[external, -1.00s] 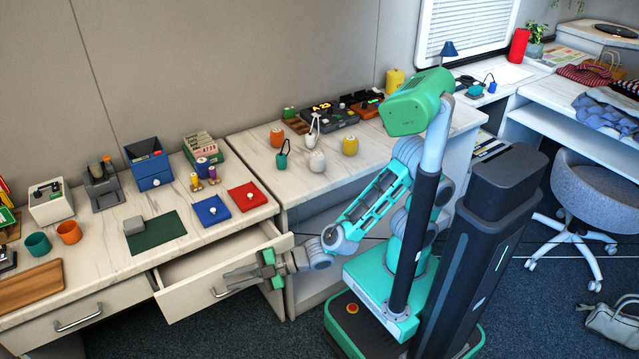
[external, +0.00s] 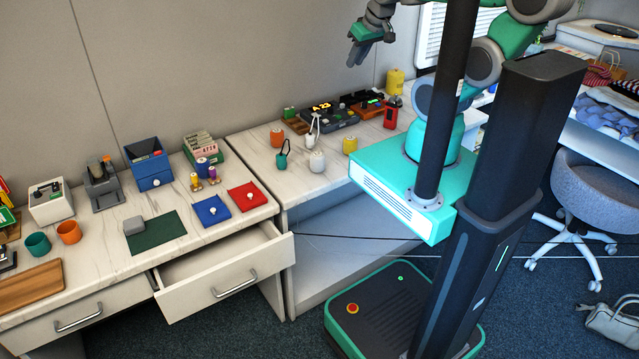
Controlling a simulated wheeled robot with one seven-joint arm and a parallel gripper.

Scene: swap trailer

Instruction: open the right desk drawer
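The right desk drawer (external: 228,268) stands pulled out from under the white desk. Its front is tilted toward the lower right in the picture, and its inside shows as empty where visible. Its metal handle (external: 234,285) is free. My gripper (external: 352,58) is high up near the wall, above the second counter and far from the drawer. It points down and holds nothing that I can see; its fingers look apart, though they are small in this view.
The left drawer (external: 78,315) is shut. A green mat (external: 155,231), a blue tray (external: 212,210) and a red tray (external: 249,196) lie on the desk above the open drawer. Mugs, shakers and electronic devices (external: 335,116) stand on the counters. Floor before the drawer is clear.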

